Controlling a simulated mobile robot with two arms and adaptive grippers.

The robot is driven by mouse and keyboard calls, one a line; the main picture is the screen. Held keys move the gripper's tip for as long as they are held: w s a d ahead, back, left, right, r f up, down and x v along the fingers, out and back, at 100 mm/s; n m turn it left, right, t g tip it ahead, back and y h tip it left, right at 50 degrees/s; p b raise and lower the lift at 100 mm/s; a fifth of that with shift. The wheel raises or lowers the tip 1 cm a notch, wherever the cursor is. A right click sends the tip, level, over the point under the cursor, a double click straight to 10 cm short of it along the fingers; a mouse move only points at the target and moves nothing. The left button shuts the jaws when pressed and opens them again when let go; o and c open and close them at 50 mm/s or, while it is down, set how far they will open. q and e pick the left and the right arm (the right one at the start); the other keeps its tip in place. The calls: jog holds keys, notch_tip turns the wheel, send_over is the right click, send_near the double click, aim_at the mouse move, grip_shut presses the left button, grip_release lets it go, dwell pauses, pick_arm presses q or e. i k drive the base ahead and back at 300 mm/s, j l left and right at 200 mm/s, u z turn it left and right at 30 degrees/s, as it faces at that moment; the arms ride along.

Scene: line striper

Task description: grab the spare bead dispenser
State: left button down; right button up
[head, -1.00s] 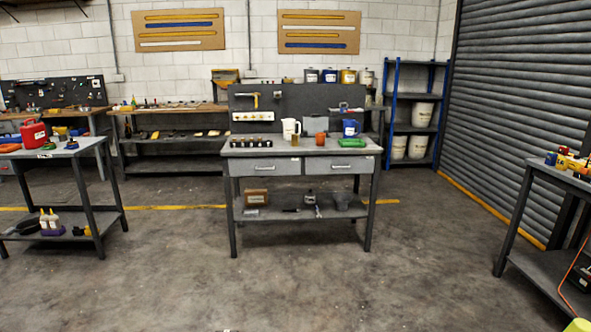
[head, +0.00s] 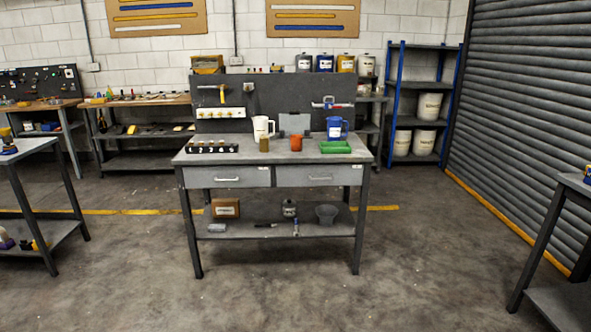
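I cannot tell which item is the spare bead dispenser. The grey workbench (head: 275,178) stands ahead with two shut drawers. On its lower shelf (head: 260,230) are a brown box (head: 225,208), a small grey and white canister (head: 290,208), a dark grey bucket-like container (head: 327,214) and several small items too small to name. On its top are a white pitcher (head: 261,128), an orange cup (head: 296,143), a blue jug (head: 335,128), a green tray (head: 335,147) and a dark rack (head: 211,147). Neither of my grippers is in view.
A table (head: 28,148) stands at the left edge and another (head: 577,186) at the right edge. A blue shelf rack (head: 392,110) with white buckets stands behind, beside the roller shutter (head: 520,110). The concrete floor before the workbench is clear.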

aim_at(263, 140)
jog(key=i+l, duration=0.1)
jog(key=i, duration=1.5)
